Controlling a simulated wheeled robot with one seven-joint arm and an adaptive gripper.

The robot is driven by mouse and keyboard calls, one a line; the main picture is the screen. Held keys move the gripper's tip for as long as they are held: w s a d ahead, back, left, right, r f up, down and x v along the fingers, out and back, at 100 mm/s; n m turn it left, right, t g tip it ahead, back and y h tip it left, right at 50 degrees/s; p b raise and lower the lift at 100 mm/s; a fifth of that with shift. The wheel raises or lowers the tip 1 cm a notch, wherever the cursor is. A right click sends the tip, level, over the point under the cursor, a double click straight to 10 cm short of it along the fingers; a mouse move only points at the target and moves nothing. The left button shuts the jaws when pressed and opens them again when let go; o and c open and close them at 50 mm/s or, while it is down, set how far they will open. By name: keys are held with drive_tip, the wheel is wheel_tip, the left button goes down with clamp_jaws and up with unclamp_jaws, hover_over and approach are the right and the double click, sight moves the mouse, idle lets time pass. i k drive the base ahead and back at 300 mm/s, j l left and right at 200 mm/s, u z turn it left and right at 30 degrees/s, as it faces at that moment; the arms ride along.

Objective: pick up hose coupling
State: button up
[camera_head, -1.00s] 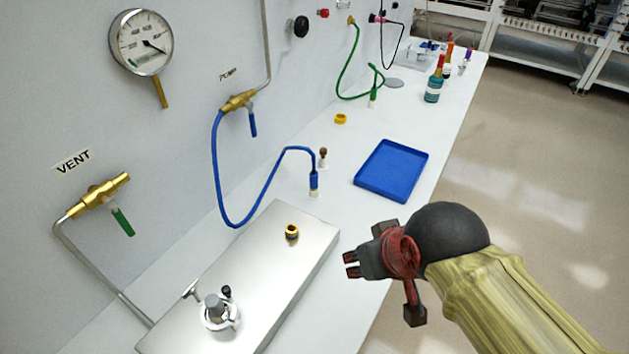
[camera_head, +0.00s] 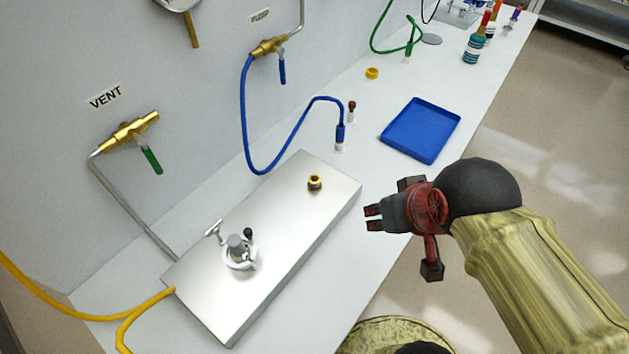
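A small brass and dark ring-shaped fitting (camera_head: 315,184), which looks like the hose coupling, stands on the right part of the steel plate (camera_head: 285,255). My gripper (camera_head: 367,217) is to the right of this fitting, above the bench's front edge, with its fingers pointing left. The two fingers show a gap between them and hold nothing. The gripper is apart from the fitting and nothing hides the fitting.
A valve-like metal part (camera_head: 238,252) stands on the plate's left part. A blue hose (camera_head: 246,120) hangs from the wall to a blue end piece (camera_head: 340,133). A blue tray (camera_head: 420,130), a yellow ring (camera_head: 372,73) and bottles (camera_head: 473,48) lie farther back. A yellow hose (camera_head: 60,308) crosses front left.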

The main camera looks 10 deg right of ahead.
sight(340, 131)
drive_tip(key=i+l+u, duration=0.25)
drive_tip(key=l+u, duration=0.3)
drive_tip(key=l, duration=0.2)
drive_tip(key=i+l+u, duration=0.1)
drive_tip(key=l+u, duration=0.15)
drive_tip(key=l, duration=0.15)
